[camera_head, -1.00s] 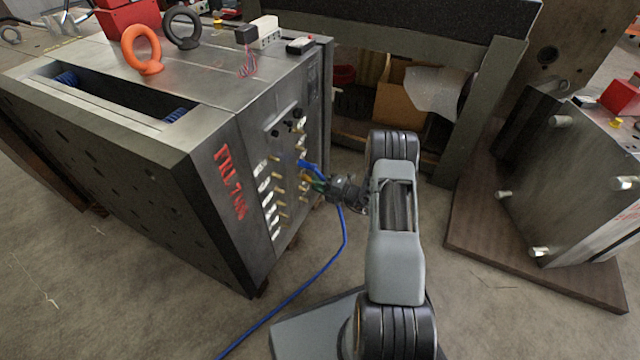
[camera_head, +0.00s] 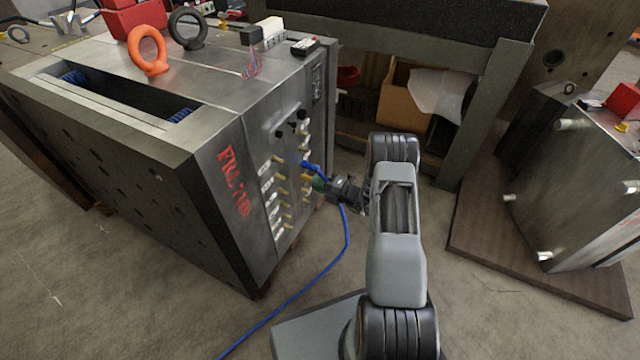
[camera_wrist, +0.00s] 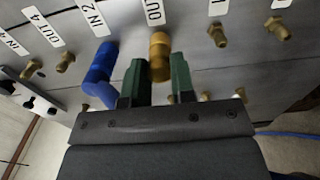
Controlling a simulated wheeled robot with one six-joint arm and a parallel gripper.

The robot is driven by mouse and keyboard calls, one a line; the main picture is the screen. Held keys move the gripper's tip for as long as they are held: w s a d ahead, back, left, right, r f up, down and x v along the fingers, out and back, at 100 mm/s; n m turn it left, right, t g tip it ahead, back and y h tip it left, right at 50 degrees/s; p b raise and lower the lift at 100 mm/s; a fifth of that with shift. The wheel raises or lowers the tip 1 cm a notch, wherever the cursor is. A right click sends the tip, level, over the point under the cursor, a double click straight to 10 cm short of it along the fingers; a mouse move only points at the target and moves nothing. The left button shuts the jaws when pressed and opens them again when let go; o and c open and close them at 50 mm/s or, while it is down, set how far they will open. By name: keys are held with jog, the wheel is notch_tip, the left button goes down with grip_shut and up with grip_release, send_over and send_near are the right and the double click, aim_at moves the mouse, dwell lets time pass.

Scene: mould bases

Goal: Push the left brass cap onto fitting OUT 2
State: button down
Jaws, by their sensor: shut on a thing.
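My gripper (camera_wrist: 158,78) has two green fingers closed around a brass cap (camera_wrist: 160,50). The cap stands just below a white label (camera_wrist: 153,12) reading OUT, whose number is cut off. The fitting behind the cap is hidden, so I cannot tell how far the cap sits on it. In the head view my gripper (camera_head: 319,184) is at the fitting panel of the steel mould block (camera_head: 215,165); the cap is too small to make out there. A second loose brass cap cannot be picked out.
A blue hose connector (camera_wrist: 101,68) sits close left of my fingers, under the IN 2 label (camera_wrist: 92,16). Its blue hose (camera_head: 335,255) runs down to the floor. Several bare brass fittings (camera_wrist: 219,36) flank the cap. Another mould (camera_head: 575,190) stands on a board at right.

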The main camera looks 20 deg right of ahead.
jog(key=c, duration=0.9)
grip_release()
jog(key=shift+o, duration=0.4)
jog(key=shift+o, duration=1.2)
jog(key=shift+w+r, duration=0.1)
jog(key=shift+p+v, duration=0.55)
jog(key=shift+v, duration=1.45)
jog(key=v, duration=0.3)
jog(key=shift+p, duration=0.3)
